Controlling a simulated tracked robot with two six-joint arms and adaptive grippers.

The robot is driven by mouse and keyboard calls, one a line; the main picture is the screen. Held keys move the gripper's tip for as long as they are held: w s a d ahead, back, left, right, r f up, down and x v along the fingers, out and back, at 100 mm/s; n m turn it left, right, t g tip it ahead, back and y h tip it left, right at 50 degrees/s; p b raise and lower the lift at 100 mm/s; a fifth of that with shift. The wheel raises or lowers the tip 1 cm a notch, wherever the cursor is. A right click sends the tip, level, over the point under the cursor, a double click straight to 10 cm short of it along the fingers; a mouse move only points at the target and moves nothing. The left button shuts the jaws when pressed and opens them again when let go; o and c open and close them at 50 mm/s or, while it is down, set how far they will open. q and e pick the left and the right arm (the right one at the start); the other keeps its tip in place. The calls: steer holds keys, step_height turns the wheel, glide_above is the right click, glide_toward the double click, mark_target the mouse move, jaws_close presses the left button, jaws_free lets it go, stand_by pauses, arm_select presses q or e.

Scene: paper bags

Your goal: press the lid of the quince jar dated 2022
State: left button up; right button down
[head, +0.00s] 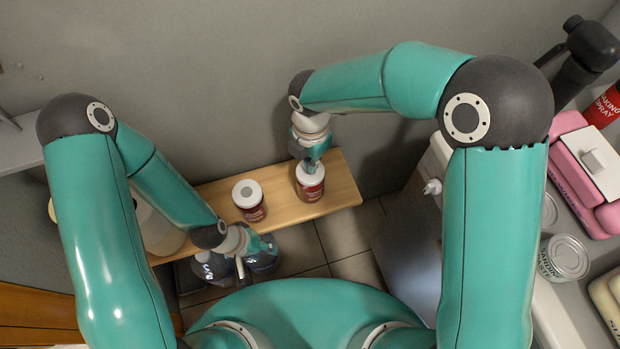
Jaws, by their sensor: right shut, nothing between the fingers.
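Two jars with white lids and dark red labels stand upright on a wooden shelf (340,188). The left jar (250,208) has a grey disc on its lid. The right jar (310,192) is partly covered by my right gripper (311,165). The label print is too small to read, so I cannot tell which one is the quince jar dated 2022. My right gripper is shut and empty, pointing down at the right jar's lid; I cannot tell if it touches. My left gripper (250,262) is low, in front of the shelf, its fingers unclear.
Dark bottles (212,268) show beside and beneath my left gripper. A pale rounded container (160,232) is partly behind my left arm. At right, a counter holds a tin (566,257), a pink-and-white object (580,165) and a red can (606,107). A grey wall stands behind the shelf.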

steer(key=shift+r+p, duration=0.3)
steer(key=shift+r, duration=0.35)
steer(key=shift+r, duration=0.1)
step_height(320, 180, up, 6)
steer(key=p, duration=0.5)
